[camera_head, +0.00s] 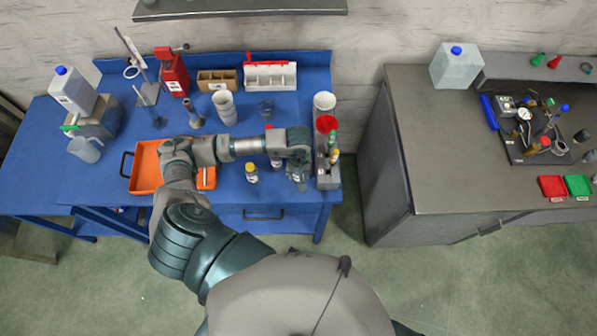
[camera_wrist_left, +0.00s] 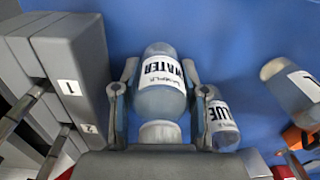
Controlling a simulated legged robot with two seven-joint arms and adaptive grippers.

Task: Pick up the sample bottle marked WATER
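The sample bottle marked WATER (camera_wrist_left: 160,98) shows in the left wrist view, pale with a white label and its whitish cap toward the camera. My left gripper (camera_wrist_left: 161,66) has one finger on each side of it, and the fingertips appear to touch its sides. I cannot tell whether the bottle is off the table. In the head view my left gripper (camera_head: 298,181) points down near the right end of the blue table (camera_head: 226,191) and hides the bottle. A second bottle with a label ending in LUE (camera_wrist_left: 222,127) is close beside the right finger. My right gripper is not in view.
A grey block rack (camera_wrist_left: 75,75) with labels 1 and 2 stands close left of the gripper; it also shows in the head view (camera_head: 328,180). Another labelled bottle (camera_wrist_left: 290,88) is at right. An orange tray (camera_head: 145,160) lies left. A grey bench (camera_head: 430,160) stands beyond a gap.

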